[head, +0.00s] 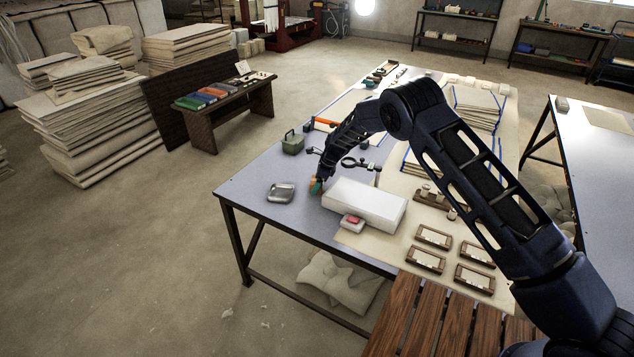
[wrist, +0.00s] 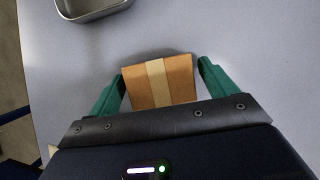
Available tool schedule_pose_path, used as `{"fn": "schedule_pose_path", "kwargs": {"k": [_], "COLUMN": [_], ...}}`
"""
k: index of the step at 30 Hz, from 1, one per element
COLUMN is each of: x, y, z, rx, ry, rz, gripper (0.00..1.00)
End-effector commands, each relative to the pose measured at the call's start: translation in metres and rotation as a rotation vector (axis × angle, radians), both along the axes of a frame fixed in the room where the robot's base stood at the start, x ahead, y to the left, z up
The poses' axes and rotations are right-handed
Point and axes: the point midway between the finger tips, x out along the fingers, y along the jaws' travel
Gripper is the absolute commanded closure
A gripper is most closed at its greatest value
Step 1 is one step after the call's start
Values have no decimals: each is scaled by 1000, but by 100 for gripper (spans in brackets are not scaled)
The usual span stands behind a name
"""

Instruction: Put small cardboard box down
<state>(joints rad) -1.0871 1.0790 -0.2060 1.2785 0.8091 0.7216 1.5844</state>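The small cardboard box (wrist: 176,79), orange-brown with a paler tape stripe, lies between the two green fingers of my gripper (wrist: 160,68) in the wrist view. It sits slightly turned against the fingers. The left finger is at or against its side; a narrow gap shows at the right finger, so the gripper looks open around it. In the head view my gripper (head: 316,188) points down at the left part of the blue-grey table (head: 252,187), with an orange bit of the box (head: 312,182) beside the green finger. The contact under the box is hidden.
A metal tin (head: 281,192) stands to the left; its rim shows in the wrist view (wrist: 90,12). A white box (head: 365,204) is close on the right. A green container (head: 292,143) and a magnifier (head: 352,163) stand behind.

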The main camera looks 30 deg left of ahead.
Motion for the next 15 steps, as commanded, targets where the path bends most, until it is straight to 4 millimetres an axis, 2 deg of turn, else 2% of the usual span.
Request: {"fn": "schedule_pose_path", "kwargs": {"k": [10,15], "x": [0,3], "y": [0,-5], "z": [2,19], "rx": [0,2], "ry": [0,0], "rz": [0,0], "gripper": [13,13]}}
